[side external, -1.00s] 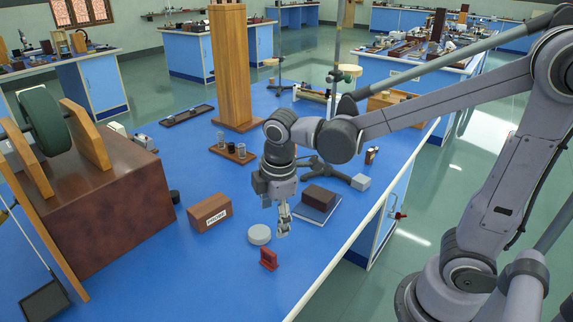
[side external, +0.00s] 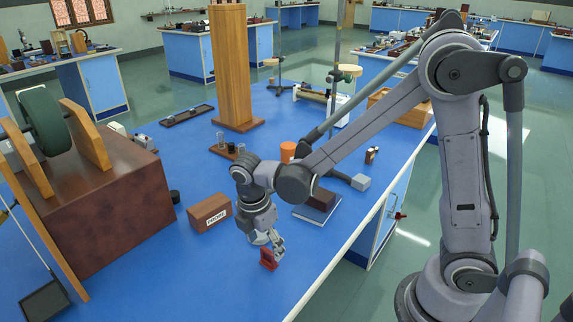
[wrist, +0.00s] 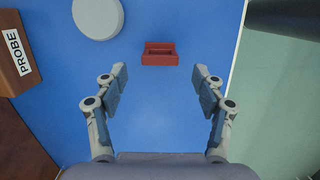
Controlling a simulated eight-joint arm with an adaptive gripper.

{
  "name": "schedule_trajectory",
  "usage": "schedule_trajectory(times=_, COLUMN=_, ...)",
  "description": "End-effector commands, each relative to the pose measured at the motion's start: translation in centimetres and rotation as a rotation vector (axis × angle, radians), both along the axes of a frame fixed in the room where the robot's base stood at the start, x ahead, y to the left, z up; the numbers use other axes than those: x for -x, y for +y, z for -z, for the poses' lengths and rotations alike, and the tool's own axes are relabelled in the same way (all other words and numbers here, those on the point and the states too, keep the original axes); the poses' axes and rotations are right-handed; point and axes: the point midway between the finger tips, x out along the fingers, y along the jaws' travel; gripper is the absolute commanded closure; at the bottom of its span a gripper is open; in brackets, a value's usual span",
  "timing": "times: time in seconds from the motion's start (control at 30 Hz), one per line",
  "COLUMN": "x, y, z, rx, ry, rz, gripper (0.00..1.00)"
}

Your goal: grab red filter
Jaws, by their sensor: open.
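The red filter (side external: 268,258) is a small red block with a recessed opening, standing on the blue bench top near its front edge. In the wrist view the red filter (wrist: 159,53) lies straight ahead, beyond the fingertips and between their lines. My gripper (side external: 276,246) is just above and beside it in the side view, pointing down and partly overlapping it. In the wrist view my gripper (wrist: 160,85) is open, with bare blue bench between its fingers. I cannot tell from the side view whether a finger touches the filter.
A grey round disc (wrist: 97,17) lies left of the filter, mostly hidden by my gripper in the side view. A brown PROBE box (side external: 209,213) stands further left. A dark block on a book (side external: 318,207) is to the right. The bench edge (wrist: 238,65) is close on the right.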

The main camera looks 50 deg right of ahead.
Motion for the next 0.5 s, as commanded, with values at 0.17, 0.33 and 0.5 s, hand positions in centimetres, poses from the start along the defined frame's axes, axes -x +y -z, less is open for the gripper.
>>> schedule_trajectory(times=0.17, x=0.0, y=-0.3, z=1.1, rx=0.0, ry=0.0, rz=0.001, gripper=0.3)
schedule_trajectory(times=0.33, x=0.0, y=-0.8, z=3.2, rx=0.0, ry=0.0, rz=0.002, gripper=0.3)
schedule_trajectory(times=0.5, x=0.0, y=-1.0, z=4.8, rx=0.0, ry=-0.001, rz=0.002, gripper=0.3)
